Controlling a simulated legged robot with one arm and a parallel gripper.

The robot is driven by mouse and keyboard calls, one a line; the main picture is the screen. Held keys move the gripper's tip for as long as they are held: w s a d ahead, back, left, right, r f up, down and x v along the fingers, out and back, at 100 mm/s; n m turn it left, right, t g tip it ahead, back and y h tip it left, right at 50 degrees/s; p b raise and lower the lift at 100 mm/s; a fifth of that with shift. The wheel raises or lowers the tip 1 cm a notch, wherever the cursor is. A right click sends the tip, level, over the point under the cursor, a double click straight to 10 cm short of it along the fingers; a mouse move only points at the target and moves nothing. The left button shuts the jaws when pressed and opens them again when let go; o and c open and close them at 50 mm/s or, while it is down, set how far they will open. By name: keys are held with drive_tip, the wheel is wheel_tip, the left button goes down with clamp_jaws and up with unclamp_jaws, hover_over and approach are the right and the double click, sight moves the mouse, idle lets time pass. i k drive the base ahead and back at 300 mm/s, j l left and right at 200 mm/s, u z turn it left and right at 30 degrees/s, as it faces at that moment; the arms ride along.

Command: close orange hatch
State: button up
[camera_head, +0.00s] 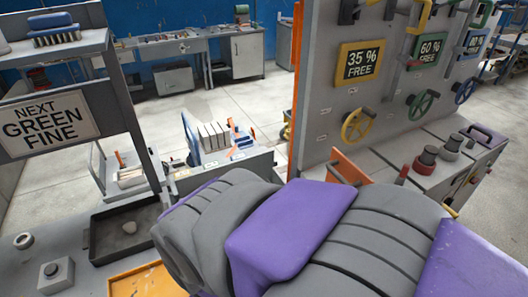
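An orange flat piece (348,167), which looks like the orange hatch, stands tilted at the left end of the grey console, at the foot of the upright panel. Its lower part is hidden behind my purple and grey arm, so I cannot tell its hinge or how far open it is. My arm fills the lower middle and right of the view. My gripper does not show. Another orange-yellow flat piece with a rim (146,282) lies on the bench at the lower left, partly cut off by the frame.
The grey upright panel (325,105) carries signs, a yellow handwheel (357,125) and a green handwheel (420,105). The console (400,148) has dark knobs and a red-based lever. A dark tray (112,240) and button box (56,272) are at left. Open floor lies behind.

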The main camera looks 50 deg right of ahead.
sight(341, 169)
drive_tip(key=k+j+z, duration=0.1)
drive_tip(key=z, duration=0.7)
drive_tip(key=i+z, duration=0.1)
drive_tip(key=z, duration=1.35)
drive_tip(key=k+l+z, duration=0.25)
drive_tip(key=l+u, duration=0.2)
drive_tip(key=j+z, duration=0.2)
drive_tip(key=i+l, duration=0.05)
